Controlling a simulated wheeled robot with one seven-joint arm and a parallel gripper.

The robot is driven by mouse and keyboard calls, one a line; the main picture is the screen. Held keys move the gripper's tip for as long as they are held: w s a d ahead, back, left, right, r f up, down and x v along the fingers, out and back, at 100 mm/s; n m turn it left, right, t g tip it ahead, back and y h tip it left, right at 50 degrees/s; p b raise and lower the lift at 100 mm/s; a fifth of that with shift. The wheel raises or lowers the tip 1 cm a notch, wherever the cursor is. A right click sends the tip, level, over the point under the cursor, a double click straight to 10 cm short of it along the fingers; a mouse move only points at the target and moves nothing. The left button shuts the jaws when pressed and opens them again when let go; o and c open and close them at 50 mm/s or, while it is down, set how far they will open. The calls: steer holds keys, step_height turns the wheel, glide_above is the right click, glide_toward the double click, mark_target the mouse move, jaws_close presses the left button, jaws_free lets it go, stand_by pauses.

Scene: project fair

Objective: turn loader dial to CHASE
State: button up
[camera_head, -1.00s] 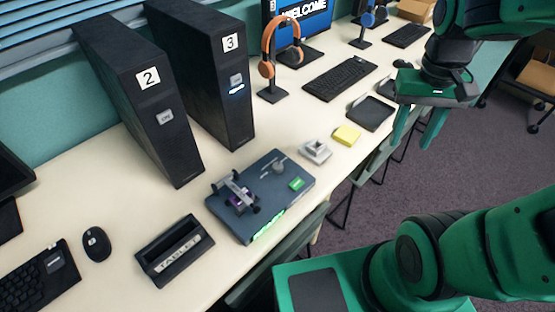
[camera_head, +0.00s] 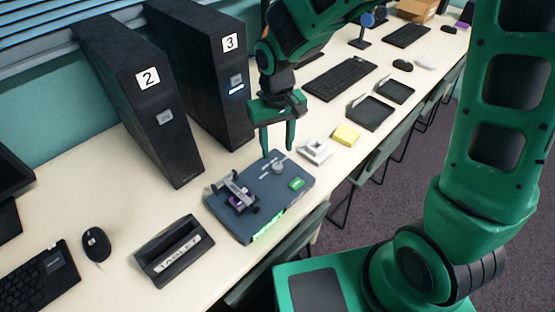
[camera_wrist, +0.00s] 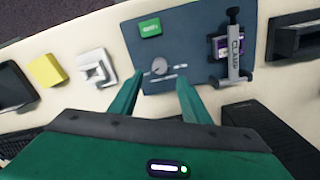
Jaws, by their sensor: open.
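The loader (camera_head: 262,215) is a flat dark blue-grey box on the white table. Its grey round dial (camera_head: 279,167) sits on the top face, beside short pale markings too small to read. The dial also shows in the wrist view (camera_wrist: 159,67), with a pale pointer line. A green button (camera_head: 297,184) and a grey clamp (camera_head: 236,190) over a purple piece are on the same face. My gripper (camera_head: 278,150) is open and points down just above the dial, apart from it. In the wrist view my gripper's fingers (camera_wrist: 155,95) stand either side of the dial's near side.
Black towers marked 2 (camera_head: 150,110) and 3 (camera_head: 215,85) stand close behind the loader. A grey bracket-like block (camera_head: 315,152) and yellow notes (camera_head: 346,135) lie to its right. A black tablet stand (camera_head: 174,250) lies to its left. Bare table separates them.

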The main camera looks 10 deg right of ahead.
mark_target(277, 165)
step_height(277, 165, down, 7)
steer(key=shift+r, duration=0.1)
stand_by(0.4)
